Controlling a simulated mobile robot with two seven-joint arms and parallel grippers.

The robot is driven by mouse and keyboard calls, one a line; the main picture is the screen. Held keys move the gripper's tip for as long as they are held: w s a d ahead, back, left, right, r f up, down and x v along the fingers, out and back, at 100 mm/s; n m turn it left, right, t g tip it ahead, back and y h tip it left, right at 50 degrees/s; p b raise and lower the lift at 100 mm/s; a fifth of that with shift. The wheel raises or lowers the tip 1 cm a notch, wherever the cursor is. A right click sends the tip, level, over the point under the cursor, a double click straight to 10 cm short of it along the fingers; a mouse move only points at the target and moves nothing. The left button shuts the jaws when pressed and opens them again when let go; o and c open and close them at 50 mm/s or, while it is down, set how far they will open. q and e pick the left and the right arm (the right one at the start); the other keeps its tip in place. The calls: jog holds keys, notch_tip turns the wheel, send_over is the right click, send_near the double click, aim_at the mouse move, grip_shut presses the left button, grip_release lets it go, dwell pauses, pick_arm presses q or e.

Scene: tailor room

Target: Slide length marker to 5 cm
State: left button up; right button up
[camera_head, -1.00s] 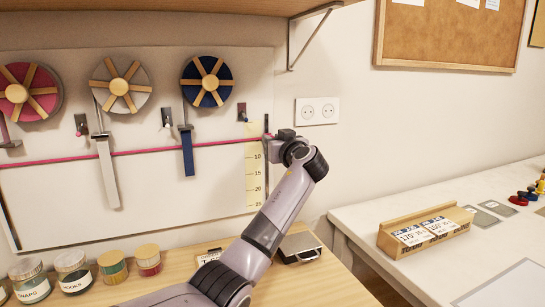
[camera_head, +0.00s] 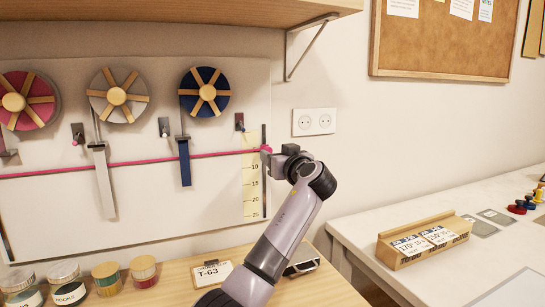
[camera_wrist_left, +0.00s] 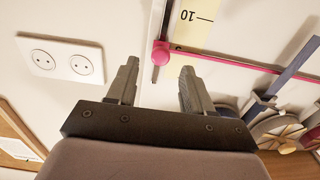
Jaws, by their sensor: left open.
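The length marker is a pink bar (camera_head: 120,163) across the white board, ending at a pink knob (camera_head: 266,149) on a dark vertical rail. It crosses the yellow scale (camera_head: 250,205) above the 10 mark, near its upper part; the exact reading is not legible. In the left wrist view the pink knob (camera_wrist_left: 160,54) lies between the lines of my two fingertips, with the 10 of the scale (camera_wrist_left: 196,28) beside it. My left gripper (camera_head: 273,156) is open at the knob; its open fingers show in the wrist view (camera_wrist_left: 159,68). Contact cannot be told. My right gripper is not in view.
Ribbon spools (camera_head: 205,92) hang left of the scale, with hanging strips. A wall socket (camera_head: 313,121) is at the right. A white table (camera_head: 375,225) holds a wooden card holder (camera_head: 425,241).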

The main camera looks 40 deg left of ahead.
pick_arm(q)
jog(key=shift+b+v, duration=0.3)
jog(key=shift+v, duration=1.6)
